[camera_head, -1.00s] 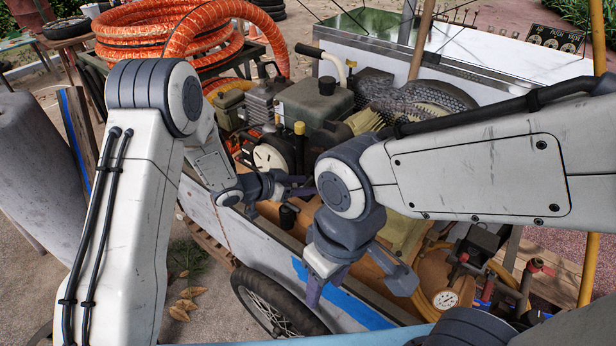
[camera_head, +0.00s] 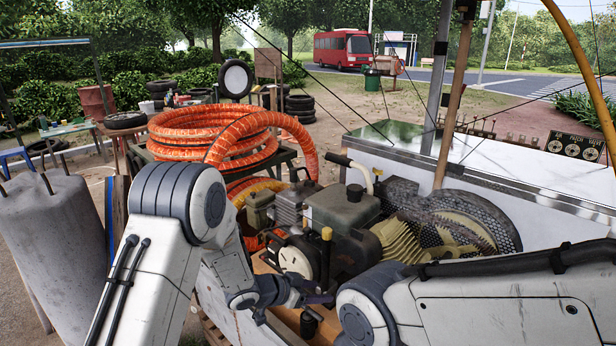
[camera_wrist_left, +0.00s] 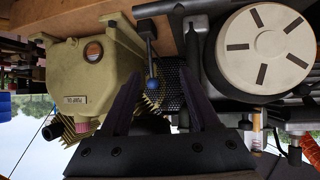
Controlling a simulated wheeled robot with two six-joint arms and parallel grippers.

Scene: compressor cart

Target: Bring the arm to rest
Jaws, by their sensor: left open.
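My left arm comes in from the left, and its gripper (camera_head: 312,296) is low in front of the engine on the compressor cart. In the left wrist view the two dark fingers (camera_wrist_left: 163,100) stand apart with nothing held between them. A lever with a blue knob (camera_wrist_left: 152,84) shows in the gap between the fingers; I cannot tell whether they touch it. The compressor machinery (camera_head: 335,215) stands just beyond both arms.
A round pale cover (camera_wrist_left: 265,48) and a yellowish housing (camera_wrist_left: 90,75) flank my left fingers. A coiled orange hose (camera_head: 215,135) lies behind the machinery. A wooden pole (camera_head: 455,100) rises at the right. A grey tank (camera_head: 55,240) stands at the left.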

